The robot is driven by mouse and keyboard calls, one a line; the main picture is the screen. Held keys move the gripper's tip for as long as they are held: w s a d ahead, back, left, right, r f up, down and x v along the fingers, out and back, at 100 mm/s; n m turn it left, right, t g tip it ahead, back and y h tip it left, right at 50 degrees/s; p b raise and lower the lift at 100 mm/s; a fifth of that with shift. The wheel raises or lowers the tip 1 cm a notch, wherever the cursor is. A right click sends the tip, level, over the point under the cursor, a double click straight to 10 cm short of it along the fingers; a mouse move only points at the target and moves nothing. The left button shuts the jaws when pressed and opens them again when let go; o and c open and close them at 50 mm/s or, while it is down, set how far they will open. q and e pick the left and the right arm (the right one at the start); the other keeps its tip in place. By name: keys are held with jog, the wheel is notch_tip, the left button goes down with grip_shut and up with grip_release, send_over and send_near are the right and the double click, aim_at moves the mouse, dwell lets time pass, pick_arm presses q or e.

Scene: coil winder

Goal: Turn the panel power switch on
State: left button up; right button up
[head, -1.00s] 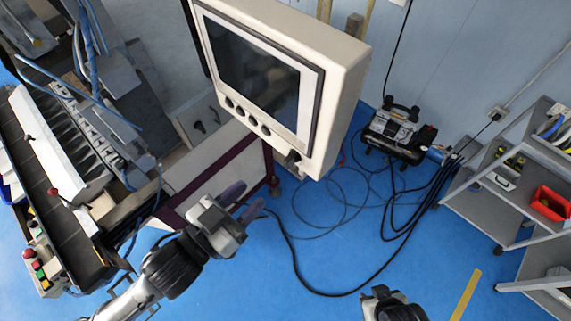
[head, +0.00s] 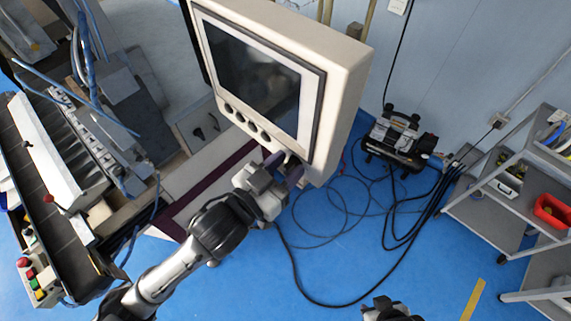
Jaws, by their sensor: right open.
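The control panel (head: 345,100) is a beige box with a dark screen (head: 255,80) and a row of round dark buttons (head: 245,124) below it. A small dark switch (head: 291,158) sits at the panel's lower right corner, partly hidden by my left gripper. My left gripper (head: 284,167) is at this corner, with one dark finger on each side of the switch. The fingers stand apart; whether they touch the switch I cannot tell. My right gripper (head: 388,310) shows only in part at the bottom edge, open and far from the panel.
The winder machine (head: 60,170) with a red-knobbed lever and a button box (head: 37,280) stands at left. A compressor (head: 398,135) and loose black cables lie on the blue floor to the right. A grey shelf cart (head: 500,205) holds a red bin (head: 551,210).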

pick_arm(q)
jog(key=c, duration=0.7)
jog(key=shift+s+d+r+m+p, duration=0.1)
jog(key=shift+r+m+p, duration=0.1)
jog(key=shift+m+p, duration=1.2)
jog(key=m+p, duration=0.2)
jog(key=shift+s+d+f+m, duration=0.1)
jog(key=shift+m, duration=0.3)
jog(key=m+p, duration=0.2)
jog(key=m, duration=0.1)
jog(key=shift+s+d+f+m, duration=0.1)
jog(key=shift+f+m, duration=0.05)
jog(key=shift+m, duration=0.15)
jog(key=m+p, duration=0.1)
jog(key=m, duration=0.1)
jog(key=m+p, duration=0.2)
jog(key=m, duration=0.1)
jog(key=f+m+p, duration=0.1)
jog(key=m, duration=0.2)
jog(key=shift+s+d+p, duration=0.1)
jog(key=shift+d+p, duration=0.05)
jog(key=shift+p, duration=0.25)
jog(key=shift+f+m, duration=0.1)
jog(key=shift+m, duration=0.4)
